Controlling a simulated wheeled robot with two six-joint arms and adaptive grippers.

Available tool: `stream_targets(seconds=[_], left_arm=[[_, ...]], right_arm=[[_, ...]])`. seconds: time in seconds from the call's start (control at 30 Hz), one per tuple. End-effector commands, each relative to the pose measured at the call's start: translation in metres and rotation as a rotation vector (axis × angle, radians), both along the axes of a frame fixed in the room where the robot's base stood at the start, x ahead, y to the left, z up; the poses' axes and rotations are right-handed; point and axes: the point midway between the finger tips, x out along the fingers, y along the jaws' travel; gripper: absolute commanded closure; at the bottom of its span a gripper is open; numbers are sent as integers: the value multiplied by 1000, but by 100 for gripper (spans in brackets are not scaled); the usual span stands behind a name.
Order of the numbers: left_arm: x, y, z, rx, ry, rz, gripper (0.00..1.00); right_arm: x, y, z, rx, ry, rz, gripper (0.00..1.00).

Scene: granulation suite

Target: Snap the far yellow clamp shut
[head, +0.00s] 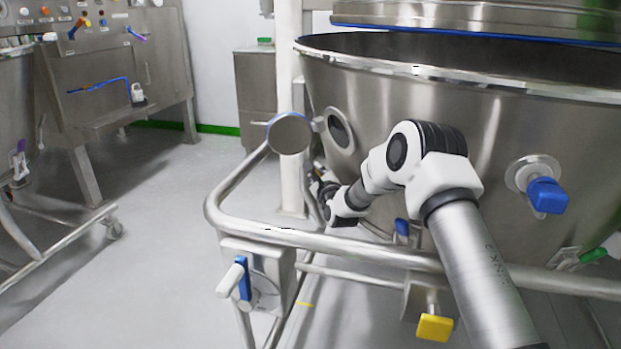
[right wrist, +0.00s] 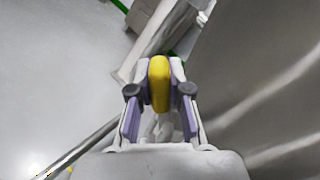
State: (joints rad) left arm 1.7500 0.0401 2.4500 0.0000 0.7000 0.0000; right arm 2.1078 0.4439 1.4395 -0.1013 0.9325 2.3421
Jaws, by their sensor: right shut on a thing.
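The far yellow clamp (right wrist: 159,80) shows in the right wrist view as a rounded yellow handle, between the two fingers of my right gripper (right wrist: 160,98). The gripper is shut on it. In the head view my right gripper (head: 324,190) is low beside the far left side of the big steel bowl (head: 470,130). There the clamp is hidden or too small to tell. A second yellow handle (head: 435,327) is on the near side, below the frame rail. My left gripper is not in view.
A blue handle (head: 547,195) sticks out of the bowl at right, and a blue-handled valve (head: 243,279) is at the rail's left corner.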

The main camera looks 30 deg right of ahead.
Motion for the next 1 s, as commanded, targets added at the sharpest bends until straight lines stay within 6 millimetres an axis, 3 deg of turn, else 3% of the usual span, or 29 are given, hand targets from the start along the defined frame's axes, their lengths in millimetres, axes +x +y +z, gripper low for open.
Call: stream_targets(seconds=[0.4,0.43,0.5,0.83,1.0], left_arm=[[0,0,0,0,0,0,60],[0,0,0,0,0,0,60],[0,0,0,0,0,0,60],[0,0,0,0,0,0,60],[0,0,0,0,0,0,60]], right_arm=[[0,-1,1,5,-3,1,100],[0,-1,1,5,-3,1,75],[0,-1,1,5,-3,1,56],[-2,-1,0,6,-2,0,56],[-24,6,0,9,-1,0,56]])
